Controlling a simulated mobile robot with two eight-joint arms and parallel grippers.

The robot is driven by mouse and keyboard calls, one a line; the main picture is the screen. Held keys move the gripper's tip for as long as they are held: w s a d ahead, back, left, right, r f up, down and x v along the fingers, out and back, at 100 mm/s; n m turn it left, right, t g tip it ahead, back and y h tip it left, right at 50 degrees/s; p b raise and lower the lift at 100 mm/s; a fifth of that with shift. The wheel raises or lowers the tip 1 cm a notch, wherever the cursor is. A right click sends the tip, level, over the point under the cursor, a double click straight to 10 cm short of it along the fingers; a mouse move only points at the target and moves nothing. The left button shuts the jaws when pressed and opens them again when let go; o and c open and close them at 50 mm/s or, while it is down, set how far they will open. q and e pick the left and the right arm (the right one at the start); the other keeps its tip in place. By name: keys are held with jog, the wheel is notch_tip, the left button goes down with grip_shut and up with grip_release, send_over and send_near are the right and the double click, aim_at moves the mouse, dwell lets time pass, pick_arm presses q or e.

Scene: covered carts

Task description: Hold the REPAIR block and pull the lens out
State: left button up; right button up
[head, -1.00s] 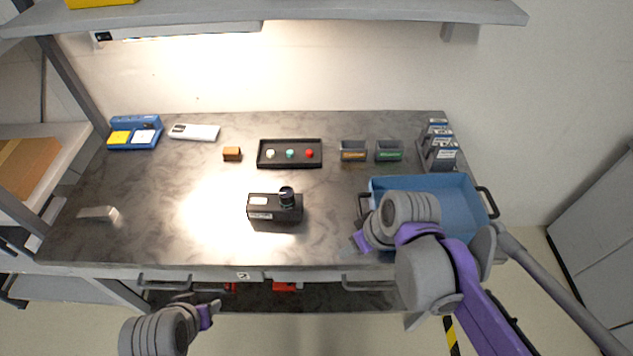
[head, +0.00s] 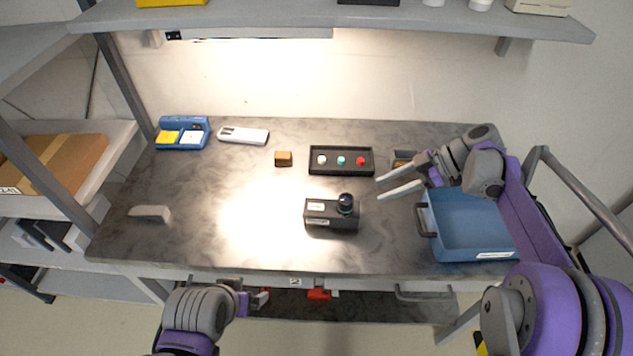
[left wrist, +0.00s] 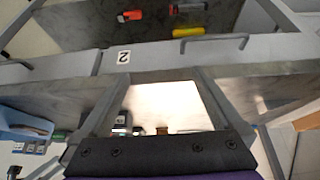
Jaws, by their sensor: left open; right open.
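The black block (head: 322,221) stands on the grey workbench with a pale label on its top and a label on its front. I cannot read either one. The dark round lens (head: 346,201) sits upright at the right end of its top. My right gripper (head: 380,188) is open and empty above the bench, its fingers pointing left, to the right of the block and apart from it. My left gripper (head: 256,299) is below the bench's front edge. It is open and empty in the left wrist view (left wrist: 164,74), which also shows the block (left wrist: 122,121) small.
The blue bin (head: 436,253) stands right of the block. Behind are a black tray (head: 342,172) with coloured knobs, a brown block (head: 284,158), a white device (head: 243,135) and a blue holder (head: 182,133). A grey piece (head: 149,213) lies at left. Bench around the block is clear.

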pick_arm(q)
jog(key=w+d+r+n+g+h, duration=0.25)
jog(key=w+d+n+h, duration=0.35)
jog(key=w, duration=0.4)
jog(key=w+d+r+n+g+h, duration=0.2)
jog(key=w+d+r+n+h, duration=0.15)
jog(key=w+n+h, duration=0.4)
jog(key=w+a+n+g+h, duration=0.1)
jog(key=w+a+n+h, duration=0.35)
jog(key=w, duration=0.25)
send_near(314, 206)
jog(key=shift+d+f, duration=0.2)
jog(key=shift+d, duration=1.05)
jog(key=d, duration=0.7)
jog(key=shift+s+d+f, duration=0.1)
jog(key=shift+s+d, duration=0.05)
jog(key=shift+d, duration=0.15)
jog(key=c, duration=1.3)
